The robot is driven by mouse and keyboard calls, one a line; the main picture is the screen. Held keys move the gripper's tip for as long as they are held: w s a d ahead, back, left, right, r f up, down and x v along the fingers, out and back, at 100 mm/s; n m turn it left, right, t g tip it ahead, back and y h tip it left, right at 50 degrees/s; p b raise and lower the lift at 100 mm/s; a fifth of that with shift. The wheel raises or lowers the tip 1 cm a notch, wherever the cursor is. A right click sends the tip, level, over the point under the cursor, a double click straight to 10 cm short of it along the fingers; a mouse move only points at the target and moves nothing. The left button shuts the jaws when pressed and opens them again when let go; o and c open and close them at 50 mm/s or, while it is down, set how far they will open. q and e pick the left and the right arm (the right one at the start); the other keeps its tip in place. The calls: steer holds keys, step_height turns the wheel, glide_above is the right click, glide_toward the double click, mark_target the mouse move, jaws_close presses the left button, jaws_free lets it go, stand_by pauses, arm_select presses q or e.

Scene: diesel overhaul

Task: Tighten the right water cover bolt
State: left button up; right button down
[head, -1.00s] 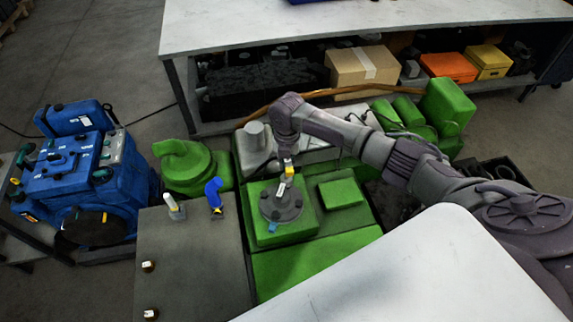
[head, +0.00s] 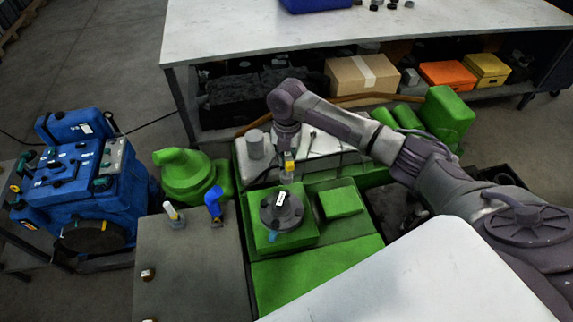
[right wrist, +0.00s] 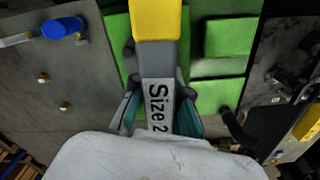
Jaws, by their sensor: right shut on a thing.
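The dark round water cover (head: 283,212) sits on a green block of the engine, with a white label on its top and a small blue piece at its front edge. My right gripper (head: 288,160) is just behind and above the cover. It is shut on a yellow and grey tool (head: 289,167), which points down. The right bolt cannot be made out, and whether the tool touches anything is unclear. My left gripper is out of view.
A grey table (head: 190,255) at left front holds a blue-handled tool (head: 213,199), a yellow and white tool (head: 174,214) and small bolts (head: 147,274). A blue engine (head: 75,190) stands at far left. A white workbench (head: 350,28) stands behind, with boxes beneath.

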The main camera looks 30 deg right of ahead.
steer(key=shift+r, duration=0.95)
steer(key=shift+s, duration=0.1)
steer(key=s+a, duration=0.3)
steer(key=s, duration=0.3)
steer(key=shift+f, duration=0.1)
